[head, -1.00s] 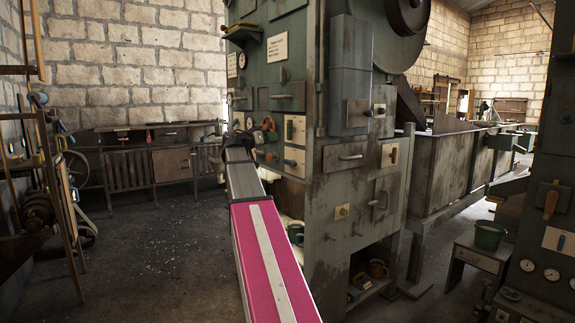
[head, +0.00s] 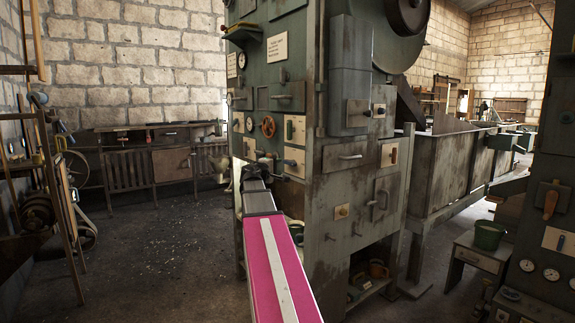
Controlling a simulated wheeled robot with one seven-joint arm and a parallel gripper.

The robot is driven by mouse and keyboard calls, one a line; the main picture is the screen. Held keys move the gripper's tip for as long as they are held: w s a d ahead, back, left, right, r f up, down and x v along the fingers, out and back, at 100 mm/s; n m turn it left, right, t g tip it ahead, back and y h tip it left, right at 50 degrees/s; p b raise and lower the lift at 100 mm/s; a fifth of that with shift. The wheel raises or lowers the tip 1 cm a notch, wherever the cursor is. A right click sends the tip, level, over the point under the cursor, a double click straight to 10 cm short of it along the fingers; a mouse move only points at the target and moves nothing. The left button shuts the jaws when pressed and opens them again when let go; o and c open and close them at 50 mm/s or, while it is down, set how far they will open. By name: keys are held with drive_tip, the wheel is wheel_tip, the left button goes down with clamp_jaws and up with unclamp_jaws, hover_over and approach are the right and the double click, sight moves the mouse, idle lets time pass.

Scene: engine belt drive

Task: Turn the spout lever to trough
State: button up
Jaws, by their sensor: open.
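A tall grey-green machine cabinet stands in the middle of the head view. Its front carries a pale plate with a green-handled lever (head: 290,128) and, below, another pale plate with a dark-knobbed lever (head: 291,163). On its right side is a pale plate with an orange-handled lever (head: 394,155). No label is readable, so I cannot tell which is the spout lever. My gripper (head: 258,167) is small and dark at the end of my arm, open, in front of the cabinet's lower left face. It is left of the dark-knobbed lever; contact cannot be told.
A red handwheel (head: 268,127) and gauges sit above my gripper. A long wooden-sided trough (head: 445,170) runs back at the right. A green bucket (head: 489,235) stands on a small table. A wooden ladder-like rack (head: 55,190) is at the left. The floor at left is open.

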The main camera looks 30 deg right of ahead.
sight(287, 163)
drive_tip(key=x, duration=0.8)
drive_tip(key=shift+w+d, duration=0.1)
drive_tip(key=shift+d, duration=0.05)
drive_tip(key=shift+c, duration=0.3)
clamp_jaws()
